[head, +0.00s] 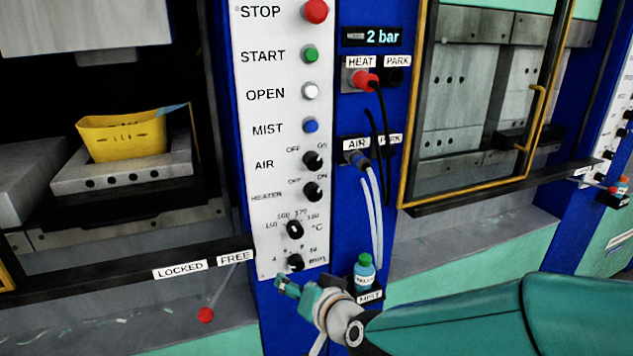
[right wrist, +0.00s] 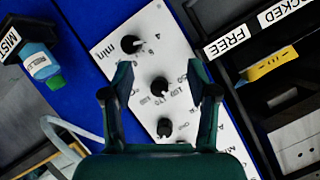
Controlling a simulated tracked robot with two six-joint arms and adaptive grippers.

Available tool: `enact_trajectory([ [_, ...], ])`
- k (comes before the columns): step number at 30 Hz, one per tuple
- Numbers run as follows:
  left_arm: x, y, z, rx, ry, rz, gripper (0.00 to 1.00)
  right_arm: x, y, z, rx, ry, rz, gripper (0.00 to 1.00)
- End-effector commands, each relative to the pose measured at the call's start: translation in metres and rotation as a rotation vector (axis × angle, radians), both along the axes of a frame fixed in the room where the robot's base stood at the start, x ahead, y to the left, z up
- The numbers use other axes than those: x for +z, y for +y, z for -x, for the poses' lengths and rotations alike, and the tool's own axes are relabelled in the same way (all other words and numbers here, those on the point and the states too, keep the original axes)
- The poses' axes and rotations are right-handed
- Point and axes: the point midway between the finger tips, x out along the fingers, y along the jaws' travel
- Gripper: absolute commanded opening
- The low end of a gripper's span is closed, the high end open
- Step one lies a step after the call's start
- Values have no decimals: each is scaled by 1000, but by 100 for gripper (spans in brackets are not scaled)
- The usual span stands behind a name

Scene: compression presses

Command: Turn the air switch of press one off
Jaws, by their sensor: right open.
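The air switch (head: 313,160) is a small black knob on the white control panel (head: 262,215), between the labels OFF at left and ON at right. Its pointer seems to lean towards ON, but it is small. My right gripper (head: 284,284) is at the panel's bottom edge, below the air switch and apart from it. In the right wrist view my right gripper (right wrist: 160,68) is open and empty, its fingers either side of the temperature dial (right wrist: 159,86). The heater switch (right wrist: 164,128) shows nearer the palm. The air switch is not visible there. My left gripper is out of view.
Above the air switch are the mist (head: 311,126), open, start and stop (head: 316,11) buttons. Hoses hang from the air connector (head: 355,157) at the right. A bottle (head: 364,272) stands in a holder beside my right gripper.

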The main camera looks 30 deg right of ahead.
Motion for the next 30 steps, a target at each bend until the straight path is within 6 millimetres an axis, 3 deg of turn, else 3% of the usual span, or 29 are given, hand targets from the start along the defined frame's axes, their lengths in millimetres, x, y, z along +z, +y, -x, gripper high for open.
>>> enact_trajectory([
  [1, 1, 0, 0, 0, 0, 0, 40, 42, -11, 8, -42, -93, -17, 59],
  [3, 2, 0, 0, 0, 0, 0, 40, 85, -25, 21, -92, -194, -43, 59],
  [6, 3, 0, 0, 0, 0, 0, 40, 132, -41, 42, -147, -308, -78, 59],
  [9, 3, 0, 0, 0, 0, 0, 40, 162, -52, 59, -183, -384, -107, 59],
  [13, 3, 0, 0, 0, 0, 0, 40, 178, -59, 69, -206, -430, -124, 59],
  [17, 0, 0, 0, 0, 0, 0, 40, 180, -62, 62, -210, -435, -126, 59],
  [23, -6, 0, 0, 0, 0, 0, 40, 178, -69, 31, -209, -432, -124, 59],
  [30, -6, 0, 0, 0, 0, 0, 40, 179, -82, -21, -210, -431, -125, 59],
])
